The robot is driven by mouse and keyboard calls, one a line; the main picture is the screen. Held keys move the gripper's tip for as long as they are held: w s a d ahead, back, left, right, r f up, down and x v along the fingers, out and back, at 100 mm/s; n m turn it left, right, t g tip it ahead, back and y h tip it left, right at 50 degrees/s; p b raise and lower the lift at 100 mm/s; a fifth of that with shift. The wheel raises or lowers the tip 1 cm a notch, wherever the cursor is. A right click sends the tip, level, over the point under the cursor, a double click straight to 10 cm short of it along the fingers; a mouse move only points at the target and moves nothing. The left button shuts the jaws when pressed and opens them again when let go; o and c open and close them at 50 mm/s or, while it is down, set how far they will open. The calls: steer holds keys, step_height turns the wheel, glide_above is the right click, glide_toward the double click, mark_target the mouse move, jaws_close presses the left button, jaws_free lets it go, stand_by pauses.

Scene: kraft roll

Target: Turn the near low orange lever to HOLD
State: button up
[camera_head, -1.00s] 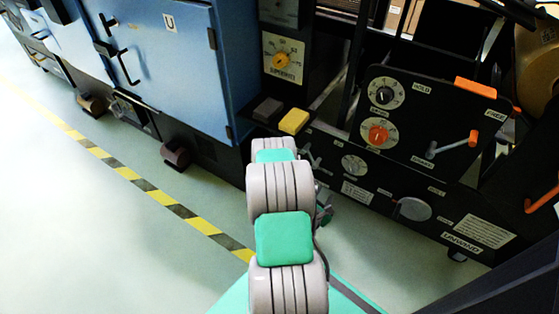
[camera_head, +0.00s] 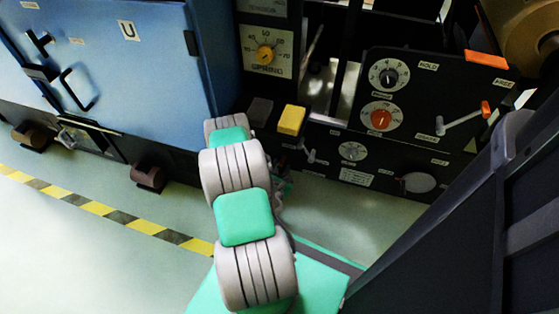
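The lever (camera_head: 463,119) is on the black panel (camera_head: 420,100) at the right. It has a grey shaft and an orange grip (camera_head: 486,109). It slants up to the right from its pivot, its grip below the FREE label (camera_head: 502,84). The HOLD label (camera_head: 428,65) is above and left of the pivot. My gripper (camera_head: 282,187) is mostly hidden behind my grey and green arm, low and left of the lever and well apart from it. I cannot see its fingers clearly.
A black dial (camera_head: 389,75) and an orange-red dial (camera_head: 380,119) are left of the lever. An orange block (camera_head: 486,58) is above it. A yellow block (camera_head: 291,120) and blue cabinet (camera_head: 120,60) stand left. My dark body part covers the lower right.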

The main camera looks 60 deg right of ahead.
mark_target(282, 164)
steer(key=x, duration=0.4)
steer(key=shift+d+f+b, duration=0.15)
steer(key=shift+d+b, duration=0.1)
steer(key=shift+b, duration=0.15)
steer(key=shift+w, duration=0.1)
jaws_close()
stand_by(0.9)
